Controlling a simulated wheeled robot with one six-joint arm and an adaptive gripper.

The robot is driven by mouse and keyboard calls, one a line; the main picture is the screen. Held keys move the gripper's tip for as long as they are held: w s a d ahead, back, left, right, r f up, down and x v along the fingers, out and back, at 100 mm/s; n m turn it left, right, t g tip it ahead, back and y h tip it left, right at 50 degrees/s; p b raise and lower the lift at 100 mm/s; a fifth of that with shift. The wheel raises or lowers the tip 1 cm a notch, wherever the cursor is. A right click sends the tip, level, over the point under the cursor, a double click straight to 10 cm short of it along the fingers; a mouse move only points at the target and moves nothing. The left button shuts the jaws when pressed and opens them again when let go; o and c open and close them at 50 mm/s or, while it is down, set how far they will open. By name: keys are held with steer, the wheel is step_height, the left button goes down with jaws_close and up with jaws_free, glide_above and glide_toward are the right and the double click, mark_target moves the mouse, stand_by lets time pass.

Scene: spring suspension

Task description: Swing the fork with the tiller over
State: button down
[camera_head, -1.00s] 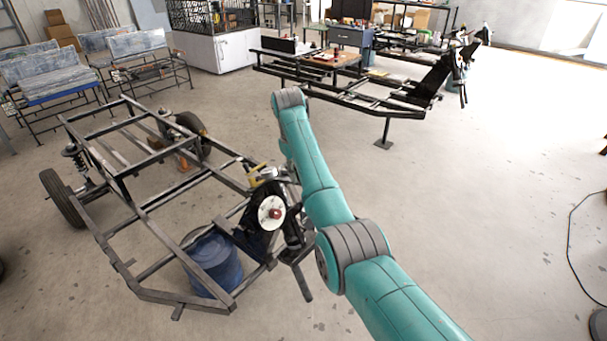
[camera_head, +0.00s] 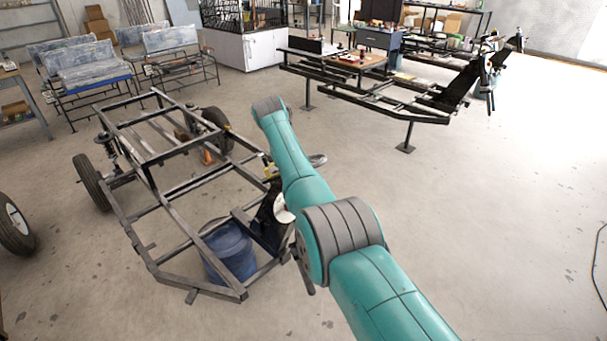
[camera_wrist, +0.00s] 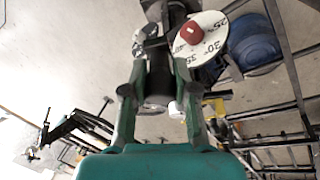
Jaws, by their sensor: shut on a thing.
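My gripper (camera_wrist: 161,62) shows in the wrist view with its two green fingers on either side of a dark bar (camera_wrist: 156,92), which looks like the tiller. It is shut on this bar. Beside the fingers is a white dial (camera_wrist: 210,50) with degree marks and a red knob (camera_wrist: 190,33) at its centre. In the head view, my arm hides the gripper and most of the tiller. The dark fork assembly (camera_head: 266,222) stands at the frame's near right corner, with the dial (camera_head: 283,208) partly covered by my arm.
The bare black frame (camera_head: 165,205) stands on the floor at left, with a blue drum (camera_head: 228,252) inside its near end. A loose wheel (camera_head: 14,228) is at the left edge. A second frame (camera_head: 390,105) stands at the back right. Floor to the right is clear.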

steer(key=shift+a, duration=0.2)
stand_by(0.4)
steer(key=c, duration=0.9)
jaws_free()
steer(key=v, duration=1.2)
steer(key=shift+a, duration=0.15)
